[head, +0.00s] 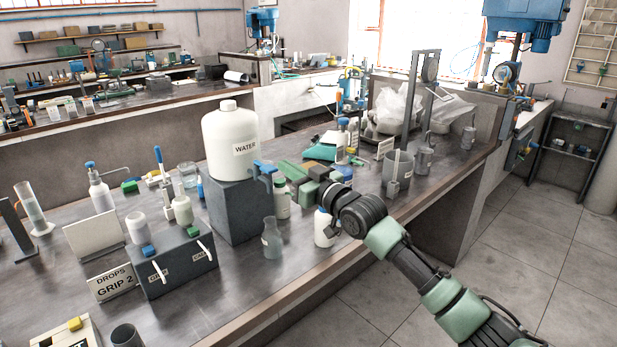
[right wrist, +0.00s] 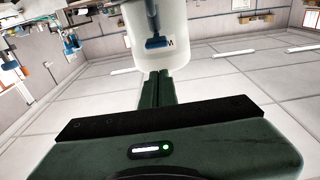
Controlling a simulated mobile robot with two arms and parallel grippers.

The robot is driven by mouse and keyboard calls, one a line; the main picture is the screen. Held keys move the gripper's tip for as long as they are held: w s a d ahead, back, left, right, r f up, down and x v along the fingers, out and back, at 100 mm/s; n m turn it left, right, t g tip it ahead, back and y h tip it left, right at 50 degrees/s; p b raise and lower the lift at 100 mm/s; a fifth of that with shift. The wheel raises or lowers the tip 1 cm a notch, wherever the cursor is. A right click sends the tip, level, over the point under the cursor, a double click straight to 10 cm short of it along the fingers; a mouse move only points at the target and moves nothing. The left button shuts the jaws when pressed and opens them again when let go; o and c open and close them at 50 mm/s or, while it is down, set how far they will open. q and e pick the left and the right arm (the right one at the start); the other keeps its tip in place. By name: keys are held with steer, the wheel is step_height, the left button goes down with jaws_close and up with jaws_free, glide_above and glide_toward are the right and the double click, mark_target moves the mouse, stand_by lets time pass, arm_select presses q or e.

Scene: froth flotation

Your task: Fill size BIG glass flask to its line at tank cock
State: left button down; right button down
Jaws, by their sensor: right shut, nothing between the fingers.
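The white WATER tank (head: 230,140) stands on a dark block (head: 237,210), with a blue cock (head: 262,167) on its front right side. A glass flask (head: 271,240) stands upright on the bench below the cock; its size mark and line are too small to read. My right gripper (head: 290,172) is shut and empty, pointing at the cock from the right. In the right wrist view its closed fingers (right wrist: 157,88) point at the blue cock (right wrist: 157,43) in front of the white tank (right wrist: 180,30), apart from it. My left gripper is out of view.
A white bottle (head: 323,228) stands right of the flask, near my right wrist. The bench front before the flask is clear.

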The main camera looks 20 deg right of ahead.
steer(key=b+v, duration=0.1)
steer(key=v, duration=0.5)
steer(key=shift+b, duration=0.35)
steer(key=shift+f, duration=0.1)
steer(key=shift+s, duration=0.1)
